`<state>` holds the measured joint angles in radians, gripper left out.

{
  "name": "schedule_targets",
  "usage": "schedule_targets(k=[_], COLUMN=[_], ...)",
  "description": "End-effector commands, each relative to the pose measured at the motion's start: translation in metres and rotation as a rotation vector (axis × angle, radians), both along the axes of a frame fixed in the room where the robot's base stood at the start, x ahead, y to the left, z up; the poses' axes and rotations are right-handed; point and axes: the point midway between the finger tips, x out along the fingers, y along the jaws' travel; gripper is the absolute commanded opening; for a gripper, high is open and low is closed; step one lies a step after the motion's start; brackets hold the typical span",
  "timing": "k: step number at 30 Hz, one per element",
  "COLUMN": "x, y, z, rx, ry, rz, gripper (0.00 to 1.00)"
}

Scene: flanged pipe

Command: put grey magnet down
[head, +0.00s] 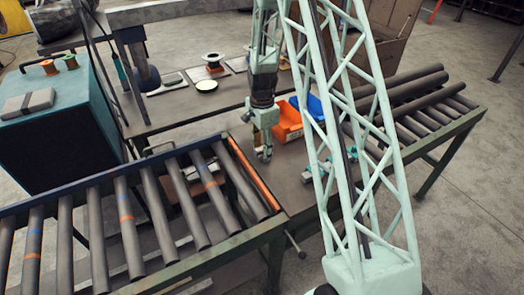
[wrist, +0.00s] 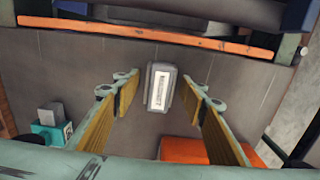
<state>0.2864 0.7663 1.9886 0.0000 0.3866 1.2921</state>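The grey magnet (wrist: 150,88), a small grey block with a white printed label, shows in the wrist view on the dark tabletop, between and beyond my gripper's fingers. My gripper (wrist: 160,92) is open, with a clear gap on each side of the magnet, and neither finger touches it. In the head view my gripper (head: 264,154) points down, low over the table just right of the roller conveyor. I cannot make out the magnet in the head view.
An orange bar (head: 253,174) edges the roller conveyor (head: 125,220). An orange bin (head: 288,120) and a blue bin (head: 314,106) stand close behind my gripper. A teal block with a grey piece (wrist: 52,124) sits at left in the wrist view.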

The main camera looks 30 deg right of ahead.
Motion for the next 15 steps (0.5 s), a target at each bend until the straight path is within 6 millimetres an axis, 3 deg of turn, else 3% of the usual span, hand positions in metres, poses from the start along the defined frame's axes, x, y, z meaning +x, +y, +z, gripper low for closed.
schedule_targets(k=[15], x=[0.001], y=[0.000], z=[0.014], rx=[0.000], ry=[-0.002], rz=[0.000], gripper=[0.39])
